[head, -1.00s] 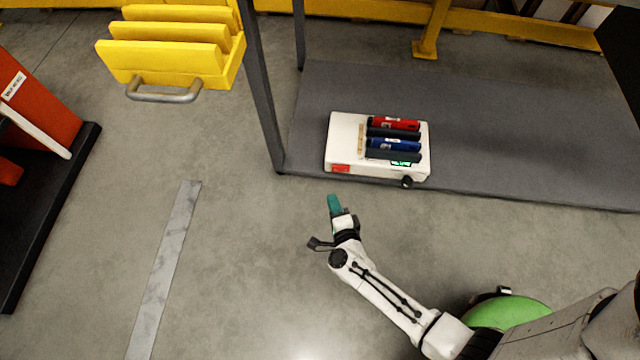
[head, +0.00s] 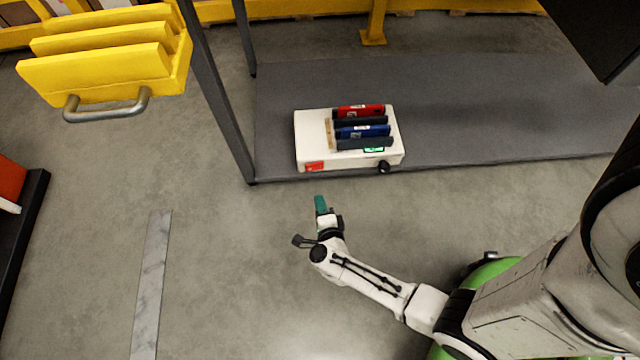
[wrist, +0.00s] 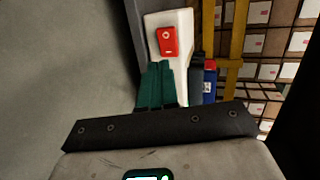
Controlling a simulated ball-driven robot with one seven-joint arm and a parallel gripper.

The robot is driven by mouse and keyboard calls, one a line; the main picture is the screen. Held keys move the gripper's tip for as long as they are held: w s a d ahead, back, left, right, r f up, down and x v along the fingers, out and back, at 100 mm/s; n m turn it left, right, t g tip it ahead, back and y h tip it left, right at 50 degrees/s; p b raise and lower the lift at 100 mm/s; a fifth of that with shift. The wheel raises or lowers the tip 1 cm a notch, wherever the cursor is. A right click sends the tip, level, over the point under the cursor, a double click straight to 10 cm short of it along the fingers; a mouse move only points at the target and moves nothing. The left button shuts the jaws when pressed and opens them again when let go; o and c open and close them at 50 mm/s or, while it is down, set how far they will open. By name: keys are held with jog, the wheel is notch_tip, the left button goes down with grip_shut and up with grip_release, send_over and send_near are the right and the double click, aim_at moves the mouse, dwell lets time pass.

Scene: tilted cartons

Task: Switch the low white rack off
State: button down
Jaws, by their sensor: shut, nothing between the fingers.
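The low white rack (head: 312,135) sits on the grey platform near its front edge in the head view. It has a red switch or label (head: 314,166) at the front left, a green-lit patch (head: 374,150) and a black knob (head: 384,167) at the front right. Red and blue cylinders lie on top. In the wrist view the rack (wrist: 182,22) is ahead, with the red switch (wrist: 168,41) on its face just beyond my fingertips. My gripper (head: 320,203), with teal fingers, is shut and empty, in front of the rack and apart from it. The fingers also show in the wrist view (wrist: 158,85).
The grey platform (head: 500,110) has a dark post (head: 215,90) left of the rack. A yellow bin with a metal handle (head: 105,105) is at upper left. A red-and-black object (head: 15,200) stands at the left edge. The floor between is clear.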

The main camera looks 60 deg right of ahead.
jog(key=b, duration=0.4)
send_near(310, 169)
jog(key=x, duration=0.5)
jog(key=shift+f, duration=0.25)
jog(key=shift+w+d, duration=0.5)
jog(key=shift+d, duration=0.05)
jog(key=shift+r, duration=0.1)
jog(key=shift+r, duration=0.1)
